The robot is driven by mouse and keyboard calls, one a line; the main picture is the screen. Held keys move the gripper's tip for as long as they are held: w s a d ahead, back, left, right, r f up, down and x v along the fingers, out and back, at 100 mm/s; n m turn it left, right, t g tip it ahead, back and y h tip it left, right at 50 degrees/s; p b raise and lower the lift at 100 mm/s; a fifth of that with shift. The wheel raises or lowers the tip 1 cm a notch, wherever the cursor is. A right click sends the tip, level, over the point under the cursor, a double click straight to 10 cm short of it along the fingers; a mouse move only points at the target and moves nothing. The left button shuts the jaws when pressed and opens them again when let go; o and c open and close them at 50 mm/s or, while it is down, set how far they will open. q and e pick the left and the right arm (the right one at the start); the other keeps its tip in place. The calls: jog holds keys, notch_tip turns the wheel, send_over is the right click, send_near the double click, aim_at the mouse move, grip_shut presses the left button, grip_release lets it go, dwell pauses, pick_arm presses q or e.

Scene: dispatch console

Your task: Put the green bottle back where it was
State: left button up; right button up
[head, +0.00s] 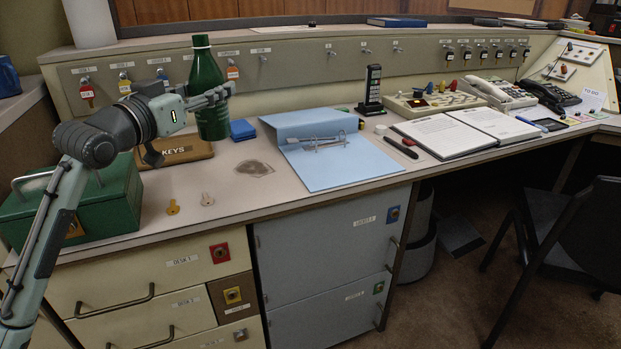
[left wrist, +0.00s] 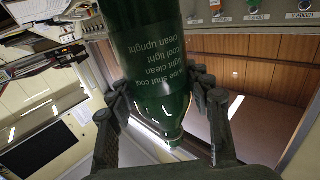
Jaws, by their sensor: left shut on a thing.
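The green bottle (head: 205,78) is upright at the back left of the desk, in front of the switch panel. My left gripper (head: 213,97) is shut around its upper body. In the left wrist view the bottle (left wrist: 155,45) fills the middle, with white print on it, between the two fingers of the left gripper (left wrist: 160,88). The bottle's base is beside the wooden KEYS box; I cannot tell whether it touches the desk. A dark stain (head: 254,168) marks the bare desk top right of the KEYS box. My right gripper is not in view.
The KEYS box (head: 178,150), blue pads (head: 243,130) and green cash box (head: 110,205) are close to the arm. A blue binder (head: 345,170) lies open right of the stain. A black-and-white upright device (head: 372,88) stands behind it.

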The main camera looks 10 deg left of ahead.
pick_arm(q)
jog(key=shift+w+d+f, duration=0.2)
jog(key=shift+w+d, duration=0.05)
jog(key=shift+d, duration=0.2)
jog(key=w+d+f, duration=0.1)
jog(key=d+f, duration=0.2)
jog(key=w+d+f, duration=0.2)
jog(key=d+f, duration=0.2)
jog(key=w+d+f+b, duration=0.1)
jog(key=d+f, duration=0.2)
jog(key=f, duration=0.1)
jog(key=shift+w+d, duration=0.25)
jog(key=shift+w, duration=0.05)
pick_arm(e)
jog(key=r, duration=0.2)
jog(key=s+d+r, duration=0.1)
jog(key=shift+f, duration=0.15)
pick_arm(q)
jog(key=o, duration=1.3)
jog(key=shift+f, duration=0.1)
jog(key=shift+c, duration=0.2)
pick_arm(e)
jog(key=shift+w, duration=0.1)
